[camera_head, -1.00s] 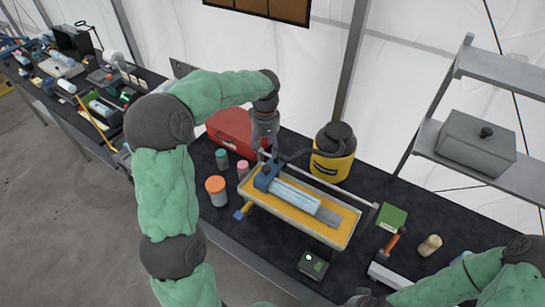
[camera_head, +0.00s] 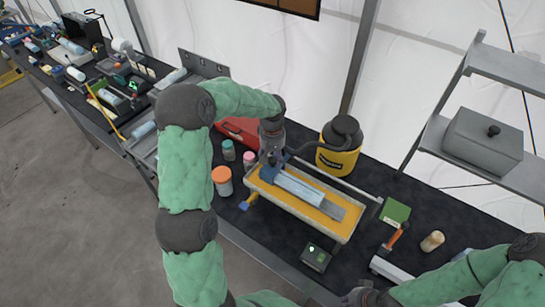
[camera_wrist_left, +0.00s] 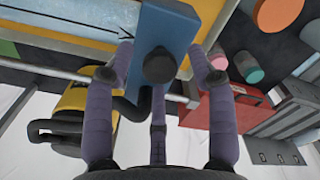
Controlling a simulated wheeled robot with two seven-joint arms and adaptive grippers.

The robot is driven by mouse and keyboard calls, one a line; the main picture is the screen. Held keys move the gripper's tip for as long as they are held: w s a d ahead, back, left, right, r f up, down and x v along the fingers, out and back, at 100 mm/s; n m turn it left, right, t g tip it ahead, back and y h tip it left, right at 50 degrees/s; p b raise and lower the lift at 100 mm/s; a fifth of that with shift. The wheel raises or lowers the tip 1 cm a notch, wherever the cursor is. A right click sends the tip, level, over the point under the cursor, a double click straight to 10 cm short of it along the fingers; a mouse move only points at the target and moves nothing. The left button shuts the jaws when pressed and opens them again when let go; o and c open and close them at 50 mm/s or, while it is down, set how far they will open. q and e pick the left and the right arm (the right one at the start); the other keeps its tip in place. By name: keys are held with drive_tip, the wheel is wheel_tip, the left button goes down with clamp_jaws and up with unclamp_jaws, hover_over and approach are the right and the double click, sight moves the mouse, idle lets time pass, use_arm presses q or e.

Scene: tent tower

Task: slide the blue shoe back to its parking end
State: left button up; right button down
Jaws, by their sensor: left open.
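The blue shoe (camera_head: 269,174) sits at the left end of the yellow tray (camera_head: 318,228), at the end of a pale blue strip (camera_head: 300,190). In the left wrist view the shoe (camera_wrist_left: 178,28) is a blue block with a dark round knob (camera_wrist_left: 158,67). My left gripper (camera_head: 272,158) is over the shoe from above. Its open fingers (camera_wrist_left: 162,60) stand on either side of the block and knob; contact is unclear. A dark arrow on the strip (camera_wrist_left: 70,22) points toward the shoe. My right gripper (camera_head: 366,296) is partly cut off at the bottom edge.
A metal rail (camera_head: 340,180) runs along the tray's back. Behind stand a yellow-black canister (camera_head: 338,152) and a red case (camera_head: 237,130). An orange-lidded jar (camera_head: 222,180) and a teal-lidded jar (camera_head: 228,150) are left of the tray. A small black box (camera_head: 316,257) lies in front.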

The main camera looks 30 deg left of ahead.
use_arm(q)
clamp_jaws()
drive_tip(key=d+b, duration=0.1)
drive_tip(key=d, duration=0.4)
drive_tip(key=s+d+b, duration=0.1)
drive_tip(key=d+b, duration=0.1)
drive_tip(key=d, duration=0.3)
drive_tip(key=d+b, duration=0.1)
drive_tip(key=d, duration=0.4)
drive_tip(key=shift+s+d+f, duration=0.15)
drive_tip(key=shift+d, duration=0.25)
drive_tip(key=s+d+b, duration=0.1)
drive_tip(key=d, duration=1.6)
drive_tip(key=shift+s+d+b, duration=0.2)
drive_tip(key=shift+b, duration=0.2)
drive_tip(key=shift+c, duration=1.5)
unclamp_jaws()
drive_tip(key=o, duration=0.3)
drive_tip(key=shift+d, duration=0.2)
